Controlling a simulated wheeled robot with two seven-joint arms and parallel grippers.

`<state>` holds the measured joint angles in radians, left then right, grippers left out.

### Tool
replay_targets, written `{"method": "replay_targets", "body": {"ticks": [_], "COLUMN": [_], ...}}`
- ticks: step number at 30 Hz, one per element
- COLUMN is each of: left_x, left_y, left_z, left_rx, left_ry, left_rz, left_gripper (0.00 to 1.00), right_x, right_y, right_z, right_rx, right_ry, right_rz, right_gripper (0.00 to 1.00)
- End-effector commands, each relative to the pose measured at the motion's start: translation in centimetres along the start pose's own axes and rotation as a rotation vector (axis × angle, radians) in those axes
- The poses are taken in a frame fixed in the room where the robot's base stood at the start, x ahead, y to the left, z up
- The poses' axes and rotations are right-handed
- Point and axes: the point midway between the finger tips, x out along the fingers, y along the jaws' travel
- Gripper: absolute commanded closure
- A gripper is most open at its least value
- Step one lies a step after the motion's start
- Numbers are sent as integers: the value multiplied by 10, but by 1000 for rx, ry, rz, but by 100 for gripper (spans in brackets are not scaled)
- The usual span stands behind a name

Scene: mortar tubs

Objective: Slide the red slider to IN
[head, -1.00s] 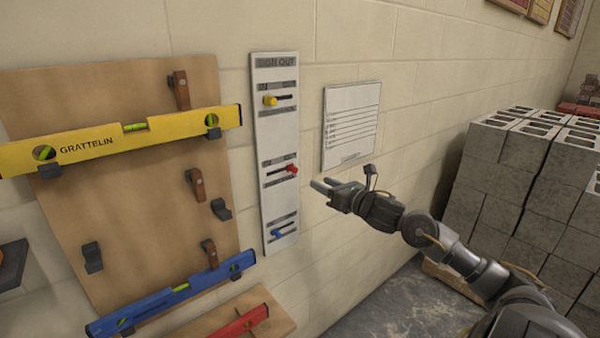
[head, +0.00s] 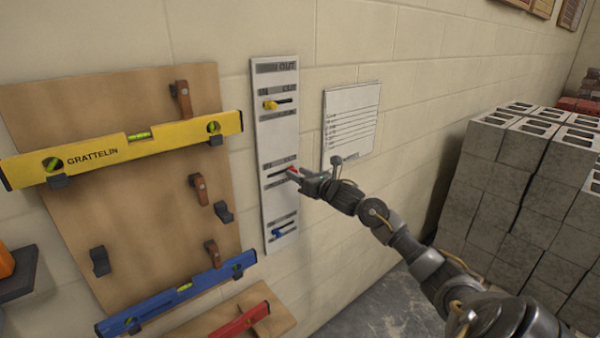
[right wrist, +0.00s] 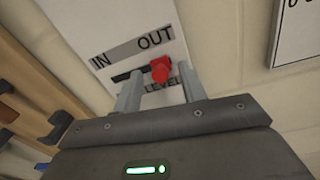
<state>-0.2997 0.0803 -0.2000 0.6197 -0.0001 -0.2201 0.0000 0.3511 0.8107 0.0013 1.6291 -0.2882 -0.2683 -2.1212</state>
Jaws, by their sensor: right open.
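The white sign-out board (head: 275,140) hangs on the wall with a yellow, a red and a blue slider, each in its own slot. The red slider (head: 292,169) is at the right end of its slot, partly hidden by my right gripper (head: 296,174) in the head view. In the right wrist view the red slider (right wrist: 160,69) sits under OUT, with IN at the left end of the slot. My right gripper (right wrist: 159,88) is open, its fingers on either side of the red slider, the right one closer to it. I cannot tell if they touch it. My left gripper is not in view.
The yellow slider (head: 271,104) is above and the blue slider (head: 279,232) below. A paper sheet (head: 350,122) hangs right of the board. A wooden panel with a yellow level (head: 120,150) and a blue level (head: 180,291) is at left. Grey blocks (head: 520,180) stand at right.

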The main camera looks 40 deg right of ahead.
Motion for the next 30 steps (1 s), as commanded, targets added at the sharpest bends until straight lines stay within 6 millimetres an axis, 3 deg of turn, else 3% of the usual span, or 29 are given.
{"method": "replay_targets", "body": {"ticks": [7, 17, 25, 30], "left_x": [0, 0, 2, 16], "left_y": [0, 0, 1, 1], "left_z": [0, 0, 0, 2], "left_rx": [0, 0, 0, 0], "left_ry": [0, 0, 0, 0], "left_rz": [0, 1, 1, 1], "left_gripper": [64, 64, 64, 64], "right_x": [1, 0, 1, 3], "right_y": [0, 0, 3, 36], "right_z": [-1, -1, -2, -10], "right_rx": [0, 0, 0, 0], "right_ry": [1, 1, 0, -1], "right_rz": [0, 0, 1, 4], "right_gripper": [59, 100, 100, 100]}}
